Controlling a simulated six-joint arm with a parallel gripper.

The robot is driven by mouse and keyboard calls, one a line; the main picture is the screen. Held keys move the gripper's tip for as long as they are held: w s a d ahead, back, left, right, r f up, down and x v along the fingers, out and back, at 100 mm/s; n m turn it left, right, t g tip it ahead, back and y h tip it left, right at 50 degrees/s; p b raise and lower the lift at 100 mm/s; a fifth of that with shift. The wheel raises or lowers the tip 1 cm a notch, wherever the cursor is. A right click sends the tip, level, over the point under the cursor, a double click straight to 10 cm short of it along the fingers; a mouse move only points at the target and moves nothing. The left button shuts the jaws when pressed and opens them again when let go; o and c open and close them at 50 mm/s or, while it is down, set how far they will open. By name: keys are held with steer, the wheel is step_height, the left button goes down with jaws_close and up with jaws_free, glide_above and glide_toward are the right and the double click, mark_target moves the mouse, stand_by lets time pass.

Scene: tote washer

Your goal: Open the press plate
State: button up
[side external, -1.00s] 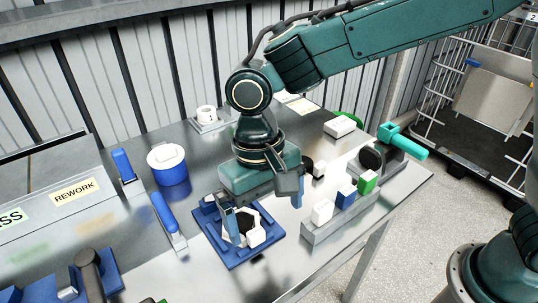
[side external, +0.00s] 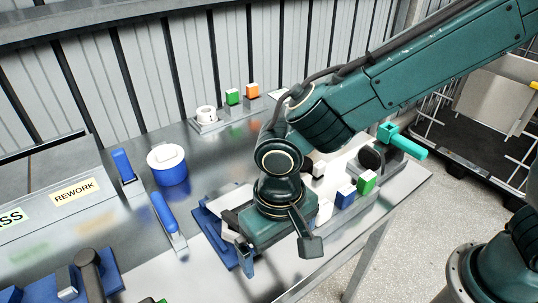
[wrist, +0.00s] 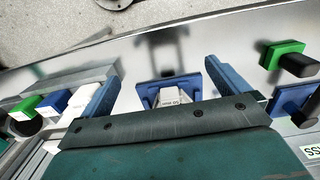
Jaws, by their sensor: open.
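My gripper (side external: 240,262) is low over the front of the table, at the blue fixture. Its blue fingers stand wide apart in the wrist view (wrist: 165,92), with nothing clamped between them. The blue fixture (side external: 212,228) lies flat and is mostly hidden by my wrist; a white and a dark part show at its back edge. In the wrist view, a white part with small lettering (wrist: 168,97) on a blue base shows between the fingers, apart from both. I cannot tell which part is the press plate. A teal handle (side external: 408,147) beside a black disc stands at the right.
A grey rack with white, blue (side external: 346,196) and green (side external: 366,181) blocks stands close right of my gripper.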

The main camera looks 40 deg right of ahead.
step_height(320, 180, up, 12)
steer(key=s+d+r+t, duration=0.2)
steer(key=s+d, duration=0.1)
steer(key=d, duration=0.9)
steer(key=s+d+r+t, duration=0.2)
steer(key=s+d+r, duration=0.1)
steer(key=d, duration=1)
steer(key=shift+d+r+t+y, duration=0.2)
steer(key=shift+t+y, duration=0.1)
steer(key=shift+y, duration=0.1)
steer(key=w+a+r+g, duration=0.1)
steer(key=w+a, duration=0.2)
steer(key=a, duration=0.5)
steer(key=w+a+r+g, duration=0.2)
steer(key=w+a, duration=0.1)
steer(key=a, duration=0.6)
steer(key=w+a+r+g, duration=0.1)
steer(key=w+a, duration=0.3)
steer(key=a, duration=0.4)
steer(key=shift+a+r+h, duration=0.2)
steer(key=shift+a+h, duration=0.05)
steer(key=shift+h, duration=0.05)
